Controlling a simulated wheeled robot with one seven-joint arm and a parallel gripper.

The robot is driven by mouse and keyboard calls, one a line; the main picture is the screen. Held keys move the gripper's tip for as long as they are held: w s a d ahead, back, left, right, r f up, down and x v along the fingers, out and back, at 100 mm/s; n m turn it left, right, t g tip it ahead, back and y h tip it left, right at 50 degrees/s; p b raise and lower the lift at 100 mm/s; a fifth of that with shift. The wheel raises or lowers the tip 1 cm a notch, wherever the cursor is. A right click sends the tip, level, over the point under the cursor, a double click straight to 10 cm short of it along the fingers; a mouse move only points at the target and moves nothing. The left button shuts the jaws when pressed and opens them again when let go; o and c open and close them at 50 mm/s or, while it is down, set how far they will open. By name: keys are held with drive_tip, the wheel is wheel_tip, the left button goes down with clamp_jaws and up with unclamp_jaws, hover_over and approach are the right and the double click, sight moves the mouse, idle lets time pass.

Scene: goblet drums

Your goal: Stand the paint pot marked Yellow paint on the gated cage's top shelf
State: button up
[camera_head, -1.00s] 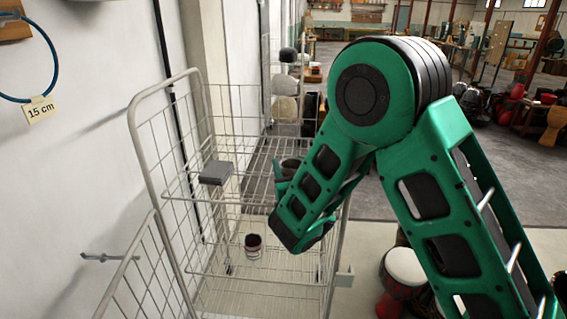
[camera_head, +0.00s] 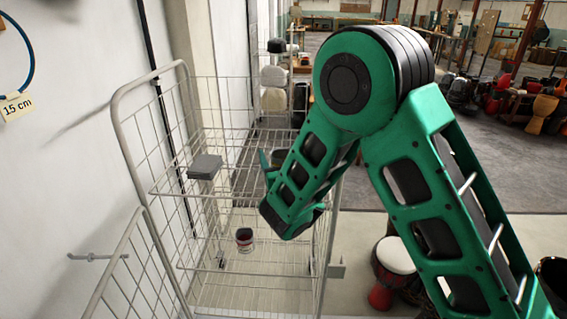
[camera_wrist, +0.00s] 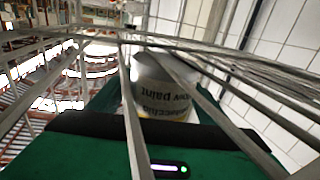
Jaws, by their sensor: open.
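The paint pot (camera_wrist: 165,90) is white with a label on which "ow paint" can be read, upside down in the wrist view. It sits between the green fingers of my open gripper (camera_wrist: 155,100), with wire bars crossing in front of it. In the head view my gripper (camera_head: 271,170) is at the top shelf's right side, partly hidden by my own arm. A dark round pot top (camera_head: 281,156) shows beside the fingers. The gated cage (camera_head: 122,105) is pale wire, with its top shelf (camera_head: 225,150) at the gripper's height.
A grey block (camera_head: 205,166) lies at the top shelf's left. A dark red pot (camera_head: 244,238) stands on the lower shelf. The wall is close on the left. A drum (camera_head: 395,257) stands on the floor right of the cage. The top shelf's middle looks clear.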

drive_tip(key=v, duration=0.9)
drive_tip(key=shift+a, duration=0.1)
drive_tip(key=shift+v, duration=1.5)
